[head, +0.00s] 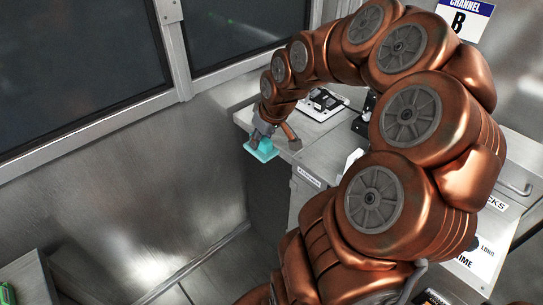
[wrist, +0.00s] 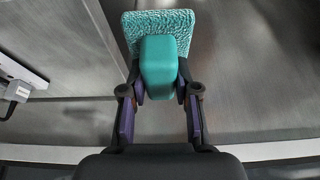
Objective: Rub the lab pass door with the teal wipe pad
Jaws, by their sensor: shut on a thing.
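The teal wipe pad (head: 262,151) is in my gripper (head: 264,133), held in the air at the front left corner of the worktop in the head view. In the wrist view the pad (wrist: 122,60) has a textured teal sheet and a smooth teal grip block. The two fingers of my gripper (wrist: 160,88) are shut on the sides of that block. Brushed grey metal fills the view behind the pad; I cannot tell whether the pad touches it. No surface is clearly marked as the lab pass door, so I cannot tell which panel it is.
A metal wall (head: 110,190) with dark framed windows (head: 75,60) stands at the left. The worktop (head: 325,140) at the centre carries a small black-and-white device (head: 322,102). A green item (head: 8,293) lies at lower left. Open space lies between the wall and the cabinet.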

